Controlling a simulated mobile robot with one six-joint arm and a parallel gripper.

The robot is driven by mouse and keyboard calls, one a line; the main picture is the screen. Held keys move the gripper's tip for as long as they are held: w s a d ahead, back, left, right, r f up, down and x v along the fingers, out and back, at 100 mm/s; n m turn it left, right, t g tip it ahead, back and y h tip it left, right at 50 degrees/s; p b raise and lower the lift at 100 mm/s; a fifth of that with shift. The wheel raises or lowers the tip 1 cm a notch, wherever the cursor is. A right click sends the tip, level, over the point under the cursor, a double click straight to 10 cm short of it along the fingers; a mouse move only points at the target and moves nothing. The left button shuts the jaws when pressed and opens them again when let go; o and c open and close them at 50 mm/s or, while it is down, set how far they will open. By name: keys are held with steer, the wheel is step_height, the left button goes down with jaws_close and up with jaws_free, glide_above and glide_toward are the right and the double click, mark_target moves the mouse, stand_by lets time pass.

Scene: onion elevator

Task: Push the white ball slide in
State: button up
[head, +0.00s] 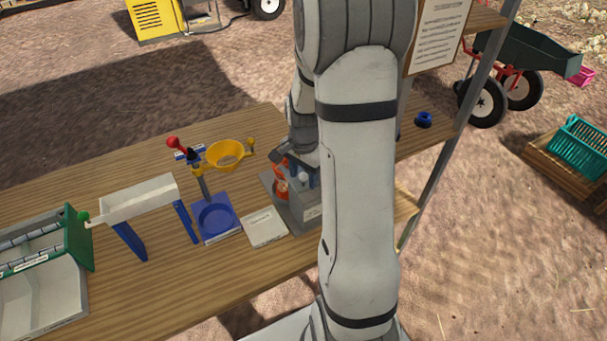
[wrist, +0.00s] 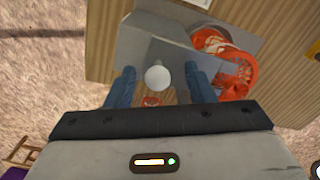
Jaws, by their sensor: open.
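The white ball (wrist: 157,77) shows in the wrist view between the two blue fingers of my gripper (wrist: 160,70). The fingers are apart, with a gap on each side of the ball. The ball sits at a grey box-like machine (wrist: 145,45) with an orange spiral (wrist: 222,58) beside it. In the head view the small white ball (head: 303,178) shows low beside my arm, near the grey machine (head: 300,212). The slide itself is mostly hidden by my gripper and arm. I cannot tell how far out it stands.
On the wooden table (head: 165,275) left of the machine are a white flat plate (head: 264,227), a blue stand with a yellow funnel (head: 224,156), a white trough (head: 140,197) and a green-edged bin (head: 78,240). A metal post (head: 440,150) rises at the right.

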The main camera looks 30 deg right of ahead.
steer(key=shift+r+p, duration=1.5)
steer(key=shift+r, duration=1.15)
